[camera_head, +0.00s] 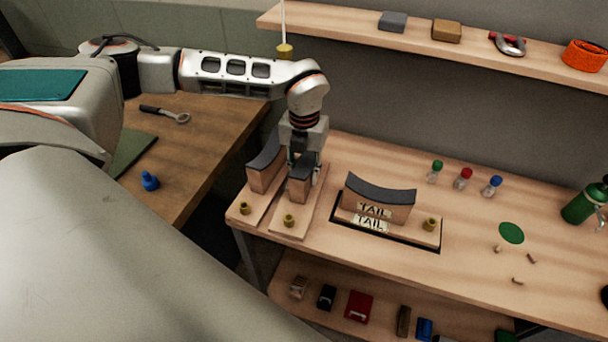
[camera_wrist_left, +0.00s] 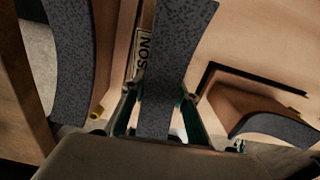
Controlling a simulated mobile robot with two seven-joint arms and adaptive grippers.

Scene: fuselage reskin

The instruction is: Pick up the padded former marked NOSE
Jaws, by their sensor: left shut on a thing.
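My left gripper (camera_head: 303,172) reaches down from above and is shut on the middle padded former (camera_head: 299,190), whose wooden base appears to rest on the bench. In the left wrist view the gripper's fingers (camera_wrist_left: 160,118) stand on both sides of this former's dark speckled pad (camera_wrist_left: 165,50). A partly hidden label (camera_wrist_left: 143,52) beside the pad reads "NOS". Another padded former (camera_head: 264,172) stands close on its left. A third former, marked TAIL (camera_head: 384,208), sits to the right in a dark outlined place. My right gripper is not in view.
The wooden bench (camera_head: 470,235) has small capped bottles (camera_head: 463,178), a green disc (camera_head: 511,233) and a green cylinder (camera_head: 584,204) on its right. A shelf (camera_head: 360,27) runs above. A darker table (camera_head: 205,125) is at left. A lower shelf (camera_head: 385,318) holds several small items.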

